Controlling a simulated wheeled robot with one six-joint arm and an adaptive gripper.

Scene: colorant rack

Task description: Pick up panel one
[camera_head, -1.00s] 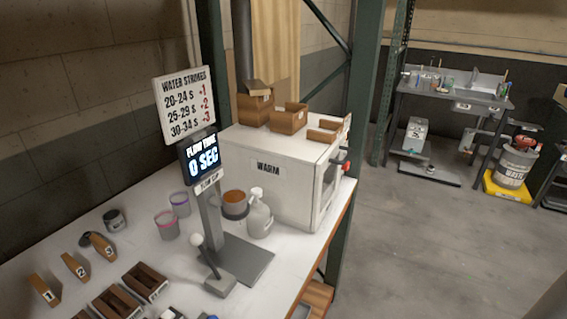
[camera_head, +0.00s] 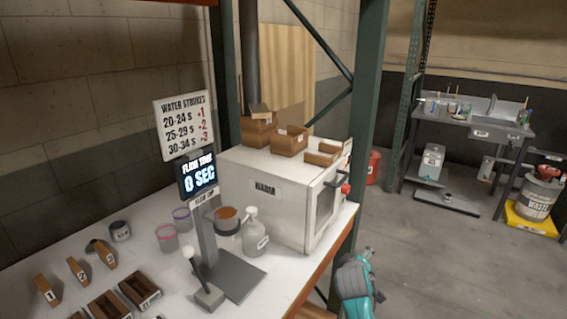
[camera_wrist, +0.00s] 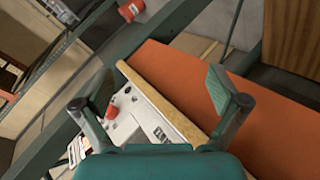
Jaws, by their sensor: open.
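Panel one (camera_head: 47,290) is a small brown wooden piece with a white "1" label. It stands tilted on the white table at the lower left of the head view. Similar panels two (camera_head: 77,270) and three (camera_head: 105,254) stand behind it to the right. My gripper (camera_wrist: 158,97) is open and empty in the wrist view, its fingers spread apart. Panel one is not seen in the wrist view. In the head view my teal arm (camera_head: 355,287) shows at the bottom, beyond the table's right edge and far from panel one.
Brown trays (camera_head: 139,290) lie right of the panels. Floor at right is open.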

